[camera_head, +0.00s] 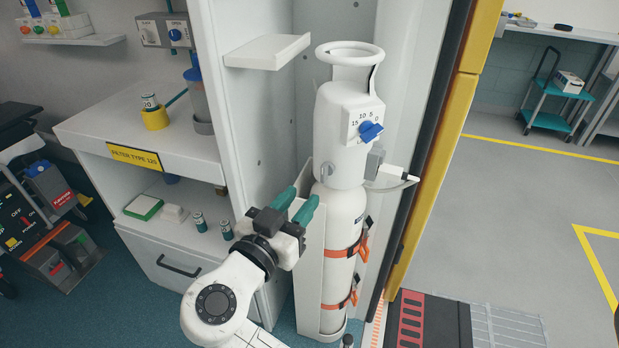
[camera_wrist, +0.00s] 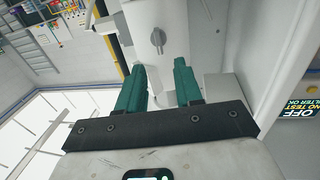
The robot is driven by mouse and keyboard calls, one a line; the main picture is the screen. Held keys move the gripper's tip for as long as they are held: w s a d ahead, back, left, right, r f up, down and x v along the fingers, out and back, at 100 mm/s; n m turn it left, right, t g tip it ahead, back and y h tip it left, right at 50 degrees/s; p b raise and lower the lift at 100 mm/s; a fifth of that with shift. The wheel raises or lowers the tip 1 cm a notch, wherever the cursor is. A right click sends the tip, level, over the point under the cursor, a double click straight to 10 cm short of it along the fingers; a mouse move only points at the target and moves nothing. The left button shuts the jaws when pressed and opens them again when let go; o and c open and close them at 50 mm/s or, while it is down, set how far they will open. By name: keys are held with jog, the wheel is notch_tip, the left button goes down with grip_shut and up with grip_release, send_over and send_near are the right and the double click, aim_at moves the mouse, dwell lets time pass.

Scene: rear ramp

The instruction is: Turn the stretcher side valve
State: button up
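A tall white gas cylinder (camera_head: 345,218) stands in a white cabinet bay, with a white ring-topped head (camera_head: 335,108). A grey valve knob (camera_head: 327,171) sits low on the head's left side; it likely is the grey knob (camera_wrist: 157,41) facing me in the wrist view. A blue dial knob (camera_head: 370,131) with numbers around it is on the head's front right. My gripper (camera_head: 296,203) is left of the cylinder and below the grey knob, apart from it. Its teal fingers are spread and empty. In the wrist view, the fingers (camera_wrist: 160,67) stand either side of the knob's line.
A white shelf (camera_head: 268,50) juts out above my gripper. The counter (camera_head: 150,135) at left holds a yellow-based canister (camera_head: 154,116). Orange straps (camera_head: 342,250) hold the cylinder. A yellow post (camera_head: 440,150) bounds the right.

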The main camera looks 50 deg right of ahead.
aim_at(322, 174)
jog(key=d, duration=0.5)
jog(key=w+d, duration=0.1)
jog(key=d, duration=0.1)
jog(key=shift+w+d, duration=0.1)
jog(key=shift+d, duration=0.25)
grip_shut()
